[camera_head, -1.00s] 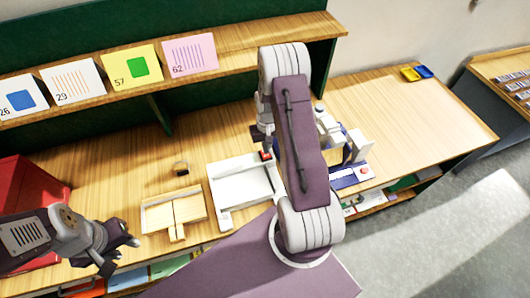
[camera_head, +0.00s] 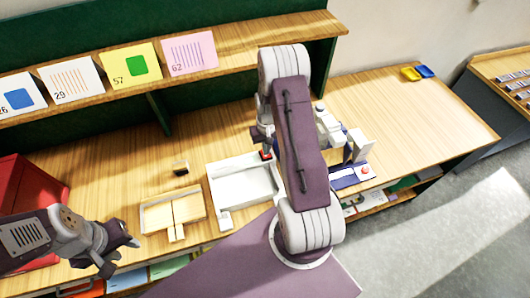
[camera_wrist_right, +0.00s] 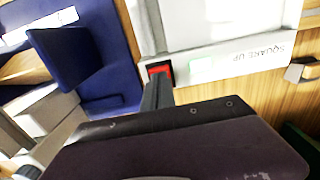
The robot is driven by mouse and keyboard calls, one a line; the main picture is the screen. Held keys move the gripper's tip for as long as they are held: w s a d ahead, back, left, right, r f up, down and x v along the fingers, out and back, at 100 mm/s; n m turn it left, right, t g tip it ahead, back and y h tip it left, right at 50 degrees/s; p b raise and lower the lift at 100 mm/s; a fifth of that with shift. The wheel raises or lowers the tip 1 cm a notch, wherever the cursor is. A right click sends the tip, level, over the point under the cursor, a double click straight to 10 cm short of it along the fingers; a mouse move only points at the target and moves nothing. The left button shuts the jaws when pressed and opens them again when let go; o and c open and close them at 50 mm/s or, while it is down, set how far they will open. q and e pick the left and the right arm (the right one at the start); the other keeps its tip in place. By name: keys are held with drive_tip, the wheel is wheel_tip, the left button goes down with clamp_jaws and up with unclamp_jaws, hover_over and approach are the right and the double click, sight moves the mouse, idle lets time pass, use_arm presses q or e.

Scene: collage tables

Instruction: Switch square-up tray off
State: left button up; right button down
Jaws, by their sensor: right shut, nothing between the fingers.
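The square-up tray (camera_head: 240,182) is a white, shallow tray on the table in the head view. At its far right corner is a small red switch (camera_head: 266,154). In the right wrist view, the red switch (camera_wrist_right: 160,72) sits in a black frame beside the "SQUARE UP" label (camera_wrist_right: 262,55) and a pale green patch (camera_wrist_right: 206,68). My right gripper (camera_wrist_right: 157,95) is shut and empty, its tip right at the switch; I cannot tell whether it touches. In the head view my arm largely hides this gripper. My left gripper (camera_head: 121,254) is open and empty at the front left.
A blue and white device (camera_head: 350,172) stands right of my right arm. Numbered cards (camera_head: 131,72) line the shelf above. The table's far right is mostly clear.

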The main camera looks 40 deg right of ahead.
drive_tip(key=shift+f+b, duration=0.45)
drive_tip(key=shift+f, duration=0.25)
wheel_tip(320, 180, up, 7)
drive_tip(key=p, duration=0.5)
drive_tip(key=shift+r+p, duration=0.1)
drive_tip(key=shift+p, duration=0.25)
